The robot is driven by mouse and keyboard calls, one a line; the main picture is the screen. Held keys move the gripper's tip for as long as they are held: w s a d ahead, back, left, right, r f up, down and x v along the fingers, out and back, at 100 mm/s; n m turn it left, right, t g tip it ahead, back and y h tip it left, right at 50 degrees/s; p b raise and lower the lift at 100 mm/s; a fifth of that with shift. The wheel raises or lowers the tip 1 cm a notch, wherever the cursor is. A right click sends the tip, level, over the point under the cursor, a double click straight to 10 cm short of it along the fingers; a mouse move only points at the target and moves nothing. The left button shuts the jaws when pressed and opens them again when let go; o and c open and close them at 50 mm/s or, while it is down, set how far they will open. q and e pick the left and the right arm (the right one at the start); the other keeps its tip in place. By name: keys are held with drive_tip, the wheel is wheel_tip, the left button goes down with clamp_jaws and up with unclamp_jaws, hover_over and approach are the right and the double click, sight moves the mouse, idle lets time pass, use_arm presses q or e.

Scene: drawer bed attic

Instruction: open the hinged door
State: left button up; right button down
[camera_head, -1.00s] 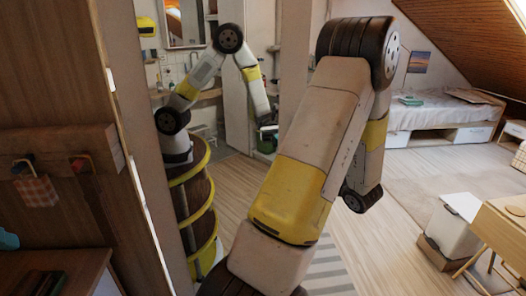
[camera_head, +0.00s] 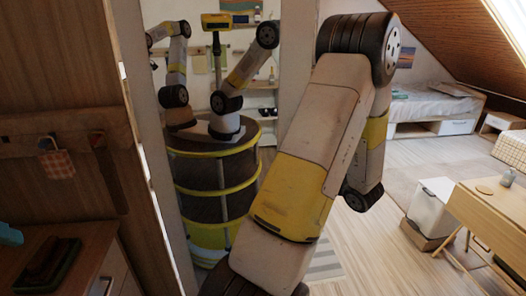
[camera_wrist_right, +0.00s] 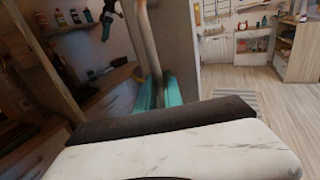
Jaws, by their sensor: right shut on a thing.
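The hinged door (camera_head: 262,170) appears as a tall mirrored panel left of centre in the head view, and my body and arms are reflected in it. In the right wrist view a slim upright handle bar (camera_wrist_right: 150,45) stands beside a plain grey panel edge (camera_wrist_right: 183,50). My right gripper (camera_wrist_right: 158,88) has its teal fingers shut around the lower part of this bar. In the head view my right arm crosses the middle and hides the gripper and handle.
Wooden panelling with a peg rail (camera_head: 60,135) and a hanging checked cloth (camera_head: 57,163) stands close on the left, above a low cabinet (camera_head: 95,250). On the right are a wooden table (camera_head: 490,212), a white bin (camera_head: 432,205) and a bed (camera_head: 432,105). Open floor lies between.

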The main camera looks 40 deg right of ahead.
drive_tip(key=c, duration=1.7)
unclamp_jaws()
drive_tip(key=shift+c, duration=0.2)
drive_tip(key=s, duration=0.7)
drive_tip(key=shift+s+a, duration=0.2)
drive_tip(key=shift+s, duration=0.2)
